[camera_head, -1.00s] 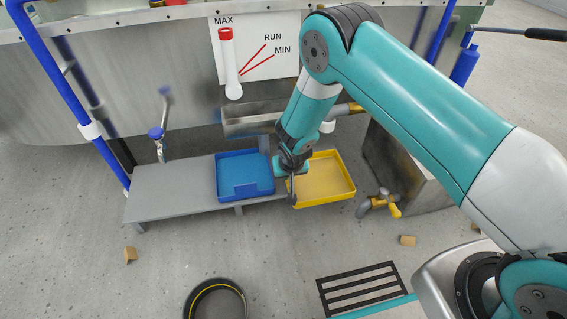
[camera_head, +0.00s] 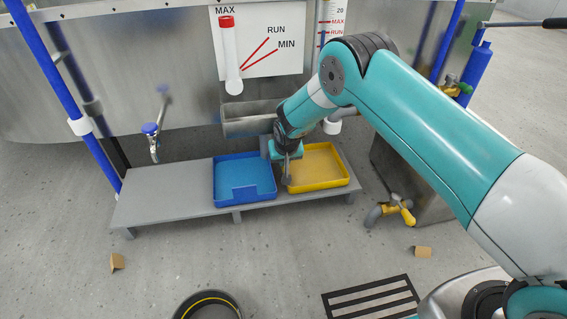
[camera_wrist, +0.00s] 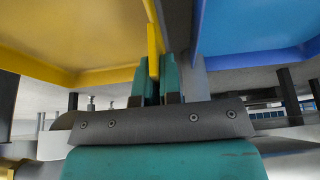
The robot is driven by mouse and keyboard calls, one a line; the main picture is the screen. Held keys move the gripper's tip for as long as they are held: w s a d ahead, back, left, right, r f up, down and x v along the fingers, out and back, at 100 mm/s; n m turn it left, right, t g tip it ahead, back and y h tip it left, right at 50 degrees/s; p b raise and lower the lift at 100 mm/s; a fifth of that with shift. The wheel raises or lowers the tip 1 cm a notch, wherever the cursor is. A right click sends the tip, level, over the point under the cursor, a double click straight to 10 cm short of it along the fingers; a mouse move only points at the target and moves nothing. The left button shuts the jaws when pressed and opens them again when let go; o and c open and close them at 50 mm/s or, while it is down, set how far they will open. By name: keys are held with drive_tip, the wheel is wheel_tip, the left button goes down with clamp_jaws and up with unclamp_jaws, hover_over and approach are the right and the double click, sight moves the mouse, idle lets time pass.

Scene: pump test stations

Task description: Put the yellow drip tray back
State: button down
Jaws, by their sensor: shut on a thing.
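The yellow drip tray (camera_head: 325,166) is at the right end of the grey bench, just right of the blue tray (camera_head: 243,180). My gripper (camera_head: 288,180) is at the yellow tray's left side. In the wrist view my gripper (camera_wrist: 155,80) is shut on the yellow tray's wall, with the yellow tray (camera_wrist: 80,45) on the left and the blue tray (camera_wrist: 260,30) on the right, close beside the fingers. The yellow tray looks level. I cannot tell whether its underside touches the bench.
The grey bench (camera_head: 165,193) has bare top left of the blue tray. A grey trough (camera_head: 248,118) is above and behind the trays. A yellow-handled tap (camera_head: 398,207) is right of the bench. A black round pan (camera_head: 208,306) and wooden blocks (camera_head: 422,252) lie on the floor.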

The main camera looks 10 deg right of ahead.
drive_tip(key=c, duration=1.7)
unclamp_jaws()
drive_tip(key=shift+f, duration=0.15)
drive_tip(key=o, duration=0.4)
